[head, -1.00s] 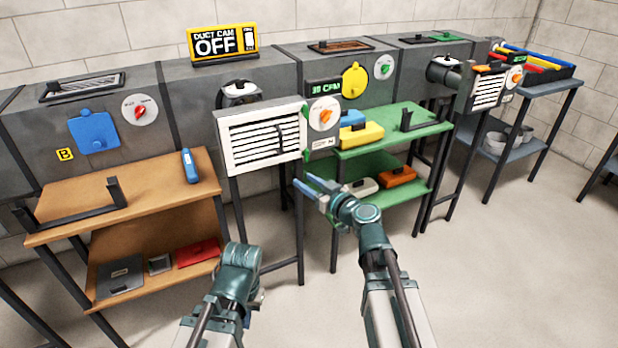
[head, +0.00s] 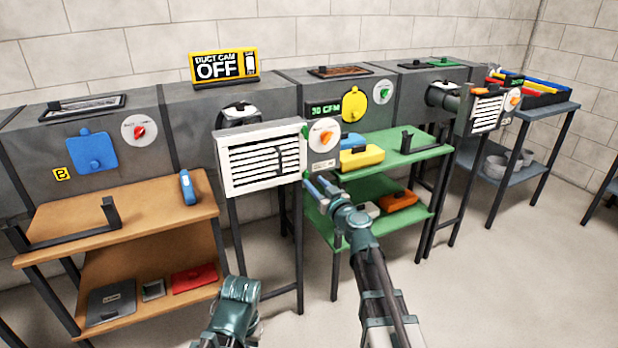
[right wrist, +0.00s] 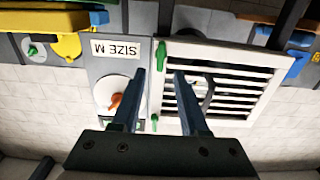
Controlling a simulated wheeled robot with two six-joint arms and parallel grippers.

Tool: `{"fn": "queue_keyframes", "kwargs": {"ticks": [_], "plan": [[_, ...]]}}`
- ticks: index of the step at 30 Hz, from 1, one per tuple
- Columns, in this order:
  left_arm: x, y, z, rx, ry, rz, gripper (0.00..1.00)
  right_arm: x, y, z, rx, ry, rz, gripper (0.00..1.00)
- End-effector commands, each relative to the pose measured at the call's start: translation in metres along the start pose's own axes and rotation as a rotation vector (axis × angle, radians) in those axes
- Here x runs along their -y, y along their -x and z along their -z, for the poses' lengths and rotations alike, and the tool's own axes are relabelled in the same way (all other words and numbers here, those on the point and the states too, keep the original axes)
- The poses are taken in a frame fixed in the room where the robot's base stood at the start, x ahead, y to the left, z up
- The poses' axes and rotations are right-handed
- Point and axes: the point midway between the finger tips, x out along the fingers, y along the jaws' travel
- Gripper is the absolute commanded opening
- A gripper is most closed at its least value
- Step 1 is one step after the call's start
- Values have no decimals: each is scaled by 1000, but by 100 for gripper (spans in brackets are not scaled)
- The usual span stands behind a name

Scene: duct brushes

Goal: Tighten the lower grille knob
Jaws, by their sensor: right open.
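The white slatted grille (head: 262,160) hangs on the front of a duct at mid-picture. In the right wrist view, which is upside down, the grille (right wrist: 225,115) has two green knobs on one side edge. The lower knob (right wrist: 161,55) shows between and just beyond my fingertips; the upper knob (right wrist: 155,122) is smaller in view. Contact is not visible.
A panel with an orange dial (head: 323,137) stands right beside the grille. A green shelf (head: 395,160) with a yellow block (head: 361,157) is to the right. A wooden shelf (head: 130,215) is to the left. My left arm is low in front.

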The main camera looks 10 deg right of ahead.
Motion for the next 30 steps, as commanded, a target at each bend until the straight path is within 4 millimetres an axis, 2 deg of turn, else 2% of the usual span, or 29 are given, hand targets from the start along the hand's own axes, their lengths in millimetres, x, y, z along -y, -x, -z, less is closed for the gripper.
{"fn": "queue_keyframes", "kwargs": {"ticks": [1,3,9,22,27,29,30], "plan": [[0,0,0,0,0,0,0,-1,-14,0,0,0,1,44],[0,0,0,0,0,0,0,-1,-24,0,0,0,1,44],[0,0,0,0,0,0,0,0,-43,0,0,0,0,44],[0,0,0,0,0,0,0,0,-48,0,0,0,0,44],[0,0,0,0,0,0,0,0,-48,0,0,0,0,13],[0,0,0,0,0,0,0,0,-48,0,0,0,0,2],[0,0,0,0,0,0,0,0,-48,0,0,0,0,0]]}}
